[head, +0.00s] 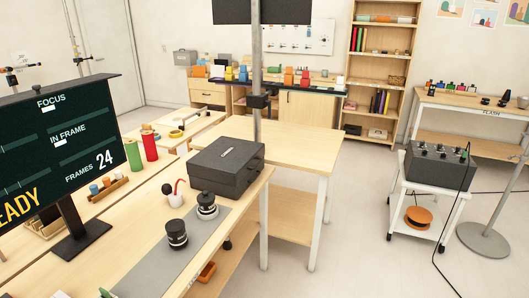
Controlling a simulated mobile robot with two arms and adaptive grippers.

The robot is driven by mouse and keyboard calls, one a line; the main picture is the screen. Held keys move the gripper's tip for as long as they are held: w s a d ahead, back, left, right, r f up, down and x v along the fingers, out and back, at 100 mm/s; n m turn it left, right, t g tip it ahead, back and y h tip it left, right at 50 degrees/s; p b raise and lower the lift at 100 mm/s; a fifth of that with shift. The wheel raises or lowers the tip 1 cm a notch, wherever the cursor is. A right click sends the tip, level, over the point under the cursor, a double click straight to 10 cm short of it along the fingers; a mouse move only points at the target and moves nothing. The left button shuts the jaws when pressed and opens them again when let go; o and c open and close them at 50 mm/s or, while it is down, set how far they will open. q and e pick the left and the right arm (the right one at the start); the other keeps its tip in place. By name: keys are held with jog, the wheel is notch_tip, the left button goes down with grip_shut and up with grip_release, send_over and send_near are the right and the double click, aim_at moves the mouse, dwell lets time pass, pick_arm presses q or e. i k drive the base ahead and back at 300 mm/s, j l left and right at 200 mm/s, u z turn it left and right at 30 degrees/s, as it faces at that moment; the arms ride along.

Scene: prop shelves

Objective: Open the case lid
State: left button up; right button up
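A dark grey case (225,168) stands at the right part of the near wooden table, at the table's edge. Its lid (232,153) appears shut, with a small pale mark on top. A thin seam runs around its sides. A grey metal pole rises just behind it. Neither of my grippers shows in the head view.
Two dark knobbed cylinders (177,234) stand on a grey mat (150,272) in front of the case. A monitor (60,147) blocks the left. Another wooden table (292,148) stands behind. A cart with a dark control box (437,165) is at right; open floor lies between.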

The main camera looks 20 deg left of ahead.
aim_at(227, 160)
jog(key=i+l+u, duration=0.2)
jog(key=i+u, duration=0.2)
jog(key=i, duration=0.25)
jog(key=i+l+u, duration=0.4)
jog(key=i, duration=0.2)
jog(key=i+l+u, duration=0.45)
jog(key=i+l, duration=0.05)
jog(key=i, duration=0.1)
